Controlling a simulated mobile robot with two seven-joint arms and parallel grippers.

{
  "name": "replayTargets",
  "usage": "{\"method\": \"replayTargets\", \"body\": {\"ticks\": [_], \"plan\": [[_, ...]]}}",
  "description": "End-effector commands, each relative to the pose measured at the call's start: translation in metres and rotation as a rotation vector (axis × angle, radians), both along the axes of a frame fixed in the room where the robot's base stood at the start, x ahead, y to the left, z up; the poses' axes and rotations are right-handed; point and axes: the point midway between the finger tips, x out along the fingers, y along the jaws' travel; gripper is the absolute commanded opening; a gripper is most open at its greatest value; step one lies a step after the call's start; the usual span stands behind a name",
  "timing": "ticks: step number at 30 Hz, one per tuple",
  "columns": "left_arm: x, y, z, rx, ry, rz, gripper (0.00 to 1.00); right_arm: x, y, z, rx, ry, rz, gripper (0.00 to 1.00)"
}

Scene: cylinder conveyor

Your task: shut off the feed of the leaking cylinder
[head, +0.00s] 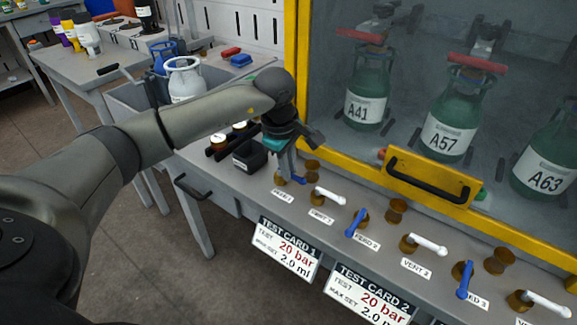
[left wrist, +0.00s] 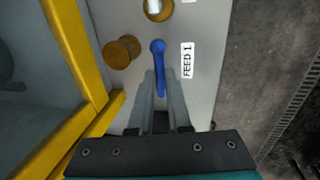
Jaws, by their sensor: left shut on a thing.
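My left gripper (head: 289,172) is shut on the blue FEED 1 handle (left wrist: 158,62) at the left end of the valve row. In the left wrist view its two fingers (left wrist: 161,88) lie along both sides of the lever. Green cylinders A41 (head: 367,85), A57 (head: 447,112) and A63 (head: 545,155) stand upright behind the glass. The blue FEED 2 handle (head: 356,222) and FEED 3 handle (head: 464,280) are farther right. No leak can be made out. My right gripper is not in view.
White vent handles (head: 329,196) alternate with the blue ones. The yellow cabinet frame (head: 340,167) rises behind the valves. Test cards (head: 287,248) hang on the bench's front edge. A black box (head: 249,156) stands left of the gripper.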

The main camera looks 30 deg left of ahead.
Motion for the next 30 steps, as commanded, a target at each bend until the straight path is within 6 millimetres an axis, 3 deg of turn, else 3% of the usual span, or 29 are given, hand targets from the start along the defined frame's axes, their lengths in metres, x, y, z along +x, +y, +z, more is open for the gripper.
{"method": "replayTargets", "body": {"ticks": [4,5,12,23,30], "plan": [[0.001,0.001,0.000,0.001,-0.002,0.002,0.00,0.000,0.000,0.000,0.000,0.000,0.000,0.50],[0.001,0.001,0.001,0.001,-0.002,0.002,0.18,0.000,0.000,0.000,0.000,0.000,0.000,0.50],[0.000,0.000,0.000,0.001,-0.001,0.000,0.45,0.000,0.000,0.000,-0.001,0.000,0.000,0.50],[0.000,0.001,0.005,0.001,-0.002,0.000,0.46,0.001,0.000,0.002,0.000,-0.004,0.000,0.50],[-0.005,0.001,0.033,0.001,-0.004,-0.002,0.46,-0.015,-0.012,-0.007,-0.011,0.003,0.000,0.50]]}}
